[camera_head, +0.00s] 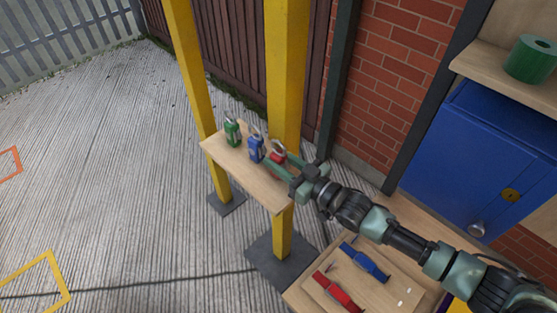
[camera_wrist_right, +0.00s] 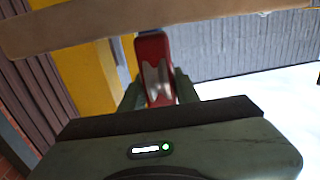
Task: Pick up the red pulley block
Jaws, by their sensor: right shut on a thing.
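The red pulley block (camera_head: 278,155) is at the right of a row of pulley blocks on a wooden shelf board (camera_head: 247,176). My right gripper (camera_head: 279,165) reaches in from the right and is shut on it. In the right wrist view the red block (camera_wrist_right: 152,60) stands between the two fingers (camera_wrist_right: 153,92), its metal part facing the camera. Whether its underside touches the board cannot be told. My left gripper is not in view.
A blue pulley block (camera_head: 256,149) stands close beside the red one, and a green one (camera_head: 232,132) is farther left. Yellow posts (camera_head: 287,80) rise beside the board. A workbench with blue and red tools (camera_head: 338,293) and a blue cabinet (camera_head: 476,160) are at right.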

